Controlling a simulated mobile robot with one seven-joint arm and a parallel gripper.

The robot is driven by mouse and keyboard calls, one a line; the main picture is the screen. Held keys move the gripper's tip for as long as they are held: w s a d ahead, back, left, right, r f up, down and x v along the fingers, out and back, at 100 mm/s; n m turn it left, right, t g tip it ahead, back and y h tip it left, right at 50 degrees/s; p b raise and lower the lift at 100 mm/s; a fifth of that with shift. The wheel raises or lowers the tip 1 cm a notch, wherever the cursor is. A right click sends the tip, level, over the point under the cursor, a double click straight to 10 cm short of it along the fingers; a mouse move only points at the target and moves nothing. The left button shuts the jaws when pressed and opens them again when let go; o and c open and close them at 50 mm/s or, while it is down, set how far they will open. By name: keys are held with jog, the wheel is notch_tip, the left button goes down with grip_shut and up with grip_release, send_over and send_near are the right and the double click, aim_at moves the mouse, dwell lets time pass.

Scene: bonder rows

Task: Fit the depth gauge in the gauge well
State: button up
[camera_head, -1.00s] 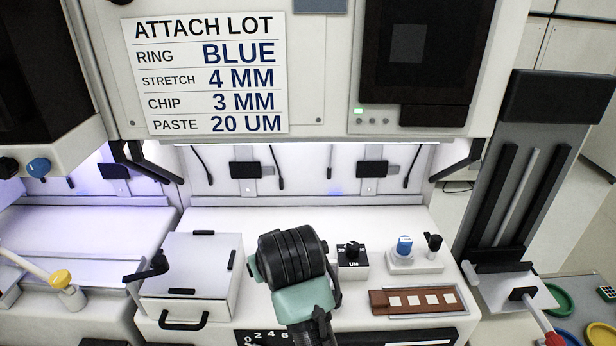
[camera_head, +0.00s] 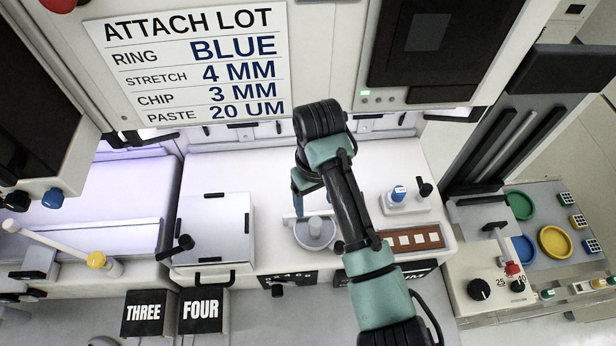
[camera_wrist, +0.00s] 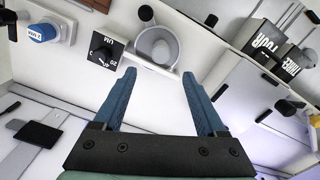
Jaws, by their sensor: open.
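A blue-capped piece with a pale label, which looks like the depth gauge (camera_head: 398,192), stands in a white block on the right of the bench. It also shows at the upper left of the wrist view (camera_wrist: 42,33). A round grey cup (camera_head: 316,235) with a paler upright cylinder in it stands at the bench front; it also shows in the wrist view (camera_wrist: 157,46). I cannot tell whether this cup is the gauge well. My gripper (camera_wrist: 159,75) is open and empty, with blue fingers, above the bench near the cup. In the head view my arm hides part of the bench.
A black-knobbed dial block marked UM (camera_wrist: 104,48) is beside the cup. A brown strip with pale chips (camera_head: 412,240) lies at right. A white lidded box (camera_head: 212,230) stands at left. Blocks marked THREE (camera_head: 148,313) and FOUR (camera_head: 202,311) are below. A sign hangs above.

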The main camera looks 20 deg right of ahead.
aim_at(317, 224)
jog(key=shift+s+f+b, duration=0.45)
jog(key=shift+s+f, duration=0.35)
jog(key=f+b, duration=0.5)
jog(key=f, duration=0.1)
jog(key=f+b, duration=0.3)
jog(key=shift+w+b, duration=0.25)
jog(key=shift+b, duration=0.1)
jog(key=shift+w+f+b, duration=0.15)
jog(key=shift+f+b, duration=0.6)
jog(key=shift+f, duration=0.1)
grip_shut()
jog(key=shift+r, duration=0.1)
